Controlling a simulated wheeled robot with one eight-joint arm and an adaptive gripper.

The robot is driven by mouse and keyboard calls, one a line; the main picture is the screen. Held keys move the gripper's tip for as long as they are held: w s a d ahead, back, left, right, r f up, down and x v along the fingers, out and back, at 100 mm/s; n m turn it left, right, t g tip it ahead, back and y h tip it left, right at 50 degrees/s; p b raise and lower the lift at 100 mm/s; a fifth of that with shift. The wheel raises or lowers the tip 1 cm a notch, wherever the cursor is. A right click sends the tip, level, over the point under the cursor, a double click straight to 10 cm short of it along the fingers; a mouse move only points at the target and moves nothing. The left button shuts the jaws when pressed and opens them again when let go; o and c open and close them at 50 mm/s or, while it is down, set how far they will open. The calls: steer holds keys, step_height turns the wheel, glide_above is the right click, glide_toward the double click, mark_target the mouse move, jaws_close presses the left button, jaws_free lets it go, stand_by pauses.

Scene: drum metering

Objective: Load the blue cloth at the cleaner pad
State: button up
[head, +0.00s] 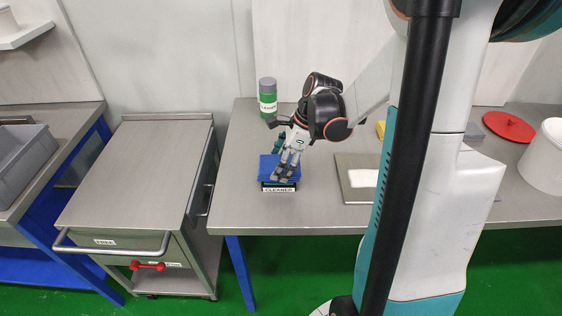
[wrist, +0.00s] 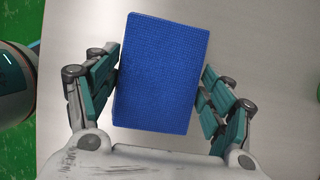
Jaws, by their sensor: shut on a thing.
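The blue cloth (head: 268,163) is a flat, textured block; it also fills the middle of the wrist view (wrist: 160,70). My gripper (head: 285,172) is shut on it, with one finger at each side in the wrist view (wrist: 160,88). In the head view the cloth is over the cleaner pad (head: 266,184), behind the CLEANER label (head: 279,189). The pad is mostly hidden by the cloth and fingers; I cannot tell whether the cloth touches it. A green and grey cleaner bottle (head: 268,98) stands behind, its lower part hidden by my gripper.
A metal tray (head: 352,166) with a white piece lies to the right on the steel bench (head: 238,190). A red lid (head: 509,126) and a white bucket (head: 545,158) are farther right. A drawer cart (head: 145,165) stands left. Bench left of the pad is clear.

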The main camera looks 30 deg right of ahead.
steer(key=shift+f+b, duration=0.35)
steer(key=shift+f, duration=0.1)
stand_by(1.2)
steer(key=shift+r, duration=0.1)
steer(key=shift+r+p, duration=2.7)
steer(key=shift+r, duration=0.8)
steer(key=shift+f, duration=0.1)
